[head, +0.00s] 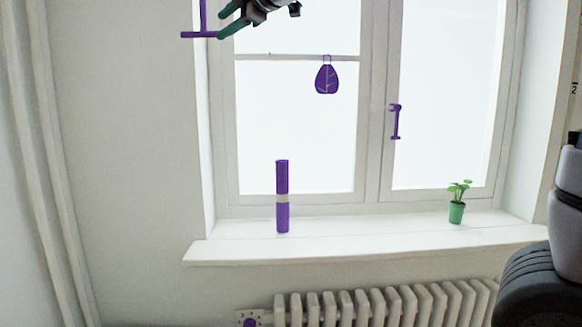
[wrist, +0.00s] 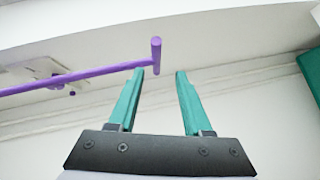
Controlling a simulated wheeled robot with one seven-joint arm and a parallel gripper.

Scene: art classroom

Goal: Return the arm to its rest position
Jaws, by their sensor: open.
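My gripper (head: 224,22) is at the top of the head view, in front of the upper left part of the window. Its two teal fingers are apart with nothing between them; the wrist view shows the open gap (wrist: 160,73). A purple rod with a crossbar (head: 198,35) is just left of the fingertips in the head view. In the wrist view the crossbar (wrist: 156,55) is close to the left fingertip; I cannot tell whether they touch. Most of my arm is outside the head view.
A purple cylinder (head: 282,180) and a green potted plant (head: 456,212) stand on the white windowsill (head: 350,241). A purple leaf-patterned ornament (head: 327,80) hangs at the window, near a purple window handle (head: 396,122). A radiator (head: 380,308) is below. The wall left of the window is clear.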

